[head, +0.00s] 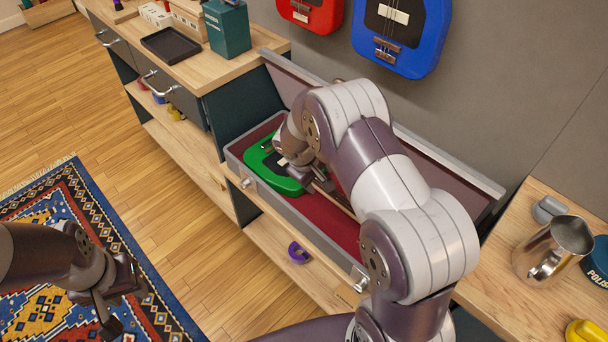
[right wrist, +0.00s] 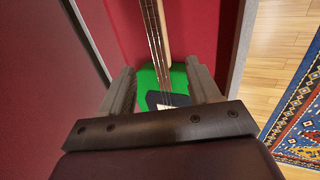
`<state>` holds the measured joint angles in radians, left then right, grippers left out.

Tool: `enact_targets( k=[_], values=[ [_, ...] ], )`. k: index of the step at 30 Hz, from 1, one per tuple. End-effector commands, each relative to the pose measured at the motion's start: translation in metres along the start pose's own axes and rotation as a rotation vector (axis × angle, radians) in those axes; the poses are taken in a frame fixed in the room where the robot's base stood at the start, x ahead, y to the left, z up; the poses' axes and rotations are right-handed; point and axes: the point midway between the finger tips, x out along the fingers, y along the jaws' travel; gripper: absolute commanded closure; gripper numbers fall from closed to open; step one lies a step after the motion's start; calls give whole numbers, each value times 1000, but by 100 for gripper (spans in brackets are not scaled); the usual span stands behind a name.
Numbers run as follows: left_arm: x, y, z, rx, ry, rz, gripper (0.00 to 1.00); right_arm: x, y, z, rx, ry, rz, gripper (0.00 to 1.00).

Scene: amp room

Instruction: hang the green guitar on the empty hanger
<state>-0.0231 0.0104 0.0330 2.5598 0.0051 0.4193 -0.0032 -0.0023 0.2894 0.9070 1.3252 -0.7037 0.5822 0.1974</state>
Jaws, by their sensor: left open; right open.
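The green guitar (head: 265,172) lies in an open case lined in red (head: 230,155), its body toward the left end. My right arm hides part of the guitar and case. My right gripper (head: 318,181) is open just over the guitar. In the right wrist view the guitar's strings and neck (right wrist: 156,35) run between the open fingers of my right gripper (right wrist: 160,76); I cannot tell whether they touch. My left gripper (head: 112,303) is open and empty above the rug, at the lower left. No empty hanger is in view.
A red guitar (head: 308,12) and a blue guitar (head: 402,35) hang on the grey wall above the case. The case lid stands open against the wall. A metal pitcher (head: 550,250) stands on the right counter. A purple roll (head: 298,252) lies on the shelf below the case.

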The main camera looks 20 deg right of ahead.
Motion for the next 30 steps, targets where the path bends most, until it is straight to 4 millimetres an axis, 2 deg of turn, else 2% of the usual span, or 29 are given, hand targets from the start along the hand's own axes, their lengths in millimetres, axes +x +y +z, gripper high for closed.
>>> enact_targets(
  k=[1,3,12,18,27,28,30],
  values=[
    [12,0,2,0,-1,0,60,14,-3,0,2,-1,-1,38],
    [23,0,3,0,-1,0,60,30,-4,1,1,-2,-2,38],
    [62,0,8,0,-1,0,60,84,-3,0,1,1,-1,38],
    [71,0,9,0,-1,0,60,99,-1,0,0,1,-1,38],
    [71,0,9,0,-1,0,60,100,0,0,0,1,-1,38],
    [71,0,9,0,-1,0,60,100,0,0,0,1,-1,42],
    [71,0,9,0,-1,0,60,100,0,0,0,1,-1,64]
  ],
)
